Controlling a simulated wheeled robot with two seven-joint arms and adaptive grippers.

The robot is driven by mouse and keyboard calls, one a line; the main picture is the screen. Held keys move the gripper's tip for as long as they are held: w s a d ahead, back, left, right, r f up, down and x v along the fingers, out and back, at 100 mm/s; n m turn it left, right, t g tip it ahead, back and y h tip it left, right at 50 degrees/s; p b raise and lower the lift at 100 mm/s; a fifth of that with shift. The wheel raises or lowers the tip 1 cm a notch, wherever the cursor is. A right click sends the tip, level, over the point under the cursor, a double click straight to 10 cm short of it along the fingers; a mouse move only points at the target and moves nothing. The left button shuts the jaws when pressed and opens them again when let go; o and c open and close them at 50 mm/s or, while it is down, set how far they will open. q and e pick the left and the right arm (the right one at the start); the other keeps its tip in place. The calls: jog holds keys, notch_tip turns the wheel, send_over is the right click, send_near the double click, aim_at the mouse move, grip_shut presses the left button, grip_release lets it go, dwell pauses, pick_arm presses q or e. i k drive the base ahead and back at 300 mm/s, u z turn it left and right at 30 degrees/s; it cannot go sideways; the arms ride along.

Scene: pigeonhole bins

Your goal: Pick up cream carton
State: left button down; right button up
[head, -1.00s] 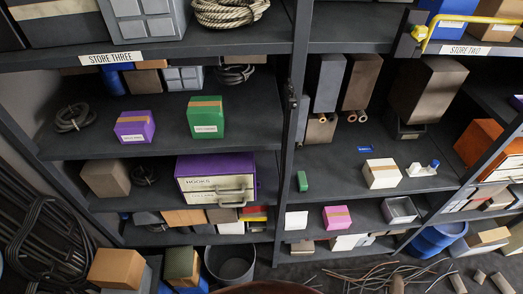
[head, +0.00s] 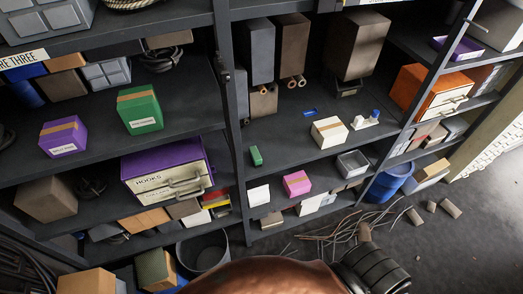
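The cream carton (head: 330,132) is a small off-white box with a tan strip across its top and a label on its front. It stands upright on the middle shelf of the right-hand bay, in plain view. A small white item with a blue top (head: 366,121) stands just right of it, apart from it. Neither of my grippers shows in the head view. A copper-brown curved part and a black ribbed part at the bottom edge look like my own body.
A green carton (head: 140,109) and a purple carton (head: 63,139) stand in the left bay. A pink carton (head: 297,183) and a grey bin (head: 353,164) are on the shelf below. A dark upright (head: 229,100) divides the bays. Cables (head: 330,232) lie on the floor.

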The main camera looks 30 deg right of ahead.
aim_at(331, 132)
jog(key=z, duration=3.15)
jog(key=i, duration=2.35)
jog(key=u, duration=2.25)
